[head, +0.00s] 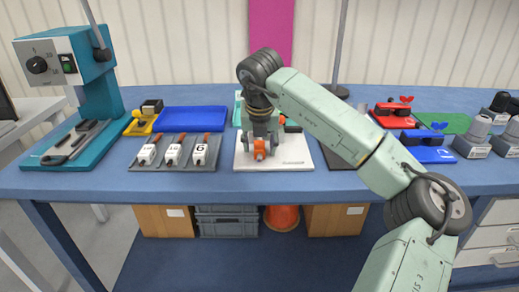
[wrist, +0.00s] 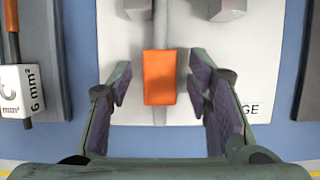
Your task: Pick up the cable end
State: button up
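An orange block-shaped piece (wrist: 160,77), which looks like the cable end, lies over a thin grey strip on a white board (wrist: 262,70). In the head view the orange piece (head: 260,150) shows at the front of the white board (head: 292,157), below my arm's end. My gripper (wrist: 159,84) is open, with one finger on each side of the orange piece and a visible gap on both sides. In the head view my gripper (head: 260,143) is pointed down over the board and partly hides it. The height between fingertips and piece is hard to tell.
Left of the board, a grey holder (head: 150,166) carries several white labelled blocks with orange tops. A blue tray (head: 193,119) lies behind it. A teal machine (head: 98,90) stands at far left. Red (head: 393,120) and blue (head: 428,153) fixtures stand right of my arm.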

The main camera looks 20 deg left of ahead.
grip_shut()
dwell(0.3)
jog(key=shift+r, duration=0.1)
